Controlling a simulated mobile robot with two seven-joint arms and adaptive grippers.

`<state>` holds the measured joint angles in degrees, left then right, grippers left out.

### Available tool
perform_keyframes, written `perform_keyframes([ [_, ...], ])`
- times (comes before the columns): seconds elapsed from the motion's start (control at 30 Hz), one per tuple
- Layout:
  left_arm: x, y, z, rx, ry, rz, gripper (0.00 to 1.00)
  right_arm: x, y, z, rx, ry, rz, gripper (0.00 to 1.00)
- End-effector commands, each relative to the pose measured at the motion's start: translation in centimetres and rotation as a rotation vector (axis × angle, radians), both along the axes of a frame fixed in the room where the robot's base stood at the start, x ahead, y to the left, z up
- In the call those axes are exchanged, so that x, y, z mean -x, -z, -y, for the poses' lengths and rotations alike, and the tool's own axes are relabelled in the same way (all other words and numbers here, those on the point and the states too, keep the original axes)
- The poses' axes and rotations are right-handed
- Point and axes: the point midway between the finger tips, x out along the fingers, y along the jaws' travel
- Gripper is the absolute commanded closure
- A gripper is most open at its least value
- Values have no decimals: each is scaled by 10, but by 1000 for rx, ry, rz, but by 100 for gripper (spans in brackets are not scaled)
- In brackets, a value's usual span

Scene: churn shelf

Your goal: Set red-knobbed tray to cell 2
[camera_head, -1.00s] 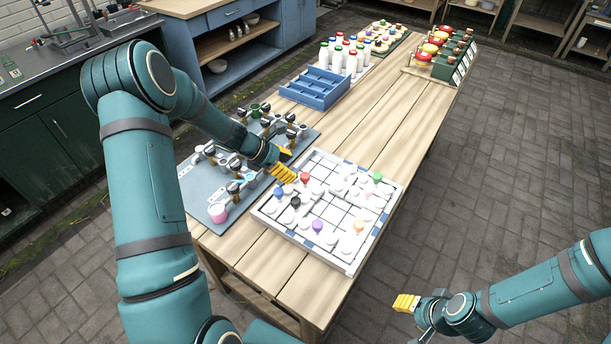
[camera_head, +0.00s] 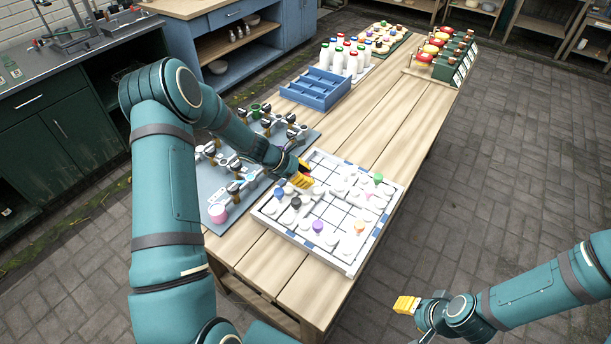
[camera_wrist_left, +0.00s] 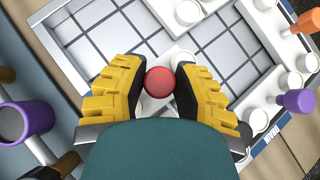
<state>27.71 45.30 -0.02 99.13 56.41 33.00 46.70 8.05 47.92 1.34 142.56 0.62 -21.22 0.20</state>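The red knob (camera_wrist_left: 159,82) shows in the left wrist view between the two yellow fingers of my left gripper (camera_wrist_left: 160,72), which look closed on its sides. In the head view my left gripper (camera_head: 302,181) is at the upper left of the white framed board (camera_head: 345,268), and the red knob is mostly hidden there. The tray under the red knob is largely hidden by the gripper, so I cannot tell whether it is lifted. The board has a grid of pale grey cells. My right gripper (camera_head: 405,304) is off the table at the lower right, and its opening is unclear.
Blue (camera_head: 279,193), black (camera_head: 296,202), purple (camera_head: 318,226), orange (camera_head: 359,226) and green (camera_head: 378,178) knobs stand on the board. A grey panel with taps (camera_head: 215,190) lies left of it. A blue crate (camera_head: 317,88) and white bottles (camera_head: 350,62) stand behind.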

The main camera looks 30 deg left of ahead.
Motion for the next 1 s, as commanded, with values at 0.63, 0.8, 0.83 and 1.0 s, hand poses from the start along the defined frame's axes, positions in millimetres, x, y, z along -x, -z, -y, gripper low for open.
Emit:
perform_keyframes([
  [0.63,8,3,54,0,1,-1,100,0,25,-1,5,1,-2,53],
  [0.8,9,1,60,-3,-1,-1,100,0,25,-1,5,1,-1,53],
  [0.83,9,1,60,-3,-1,-1,100,0,25,-1,5,1,-1,53],
  [1.0,9,1,59,-2,-1,-2,63,-1,24,-1,5,1,-1,53],
])
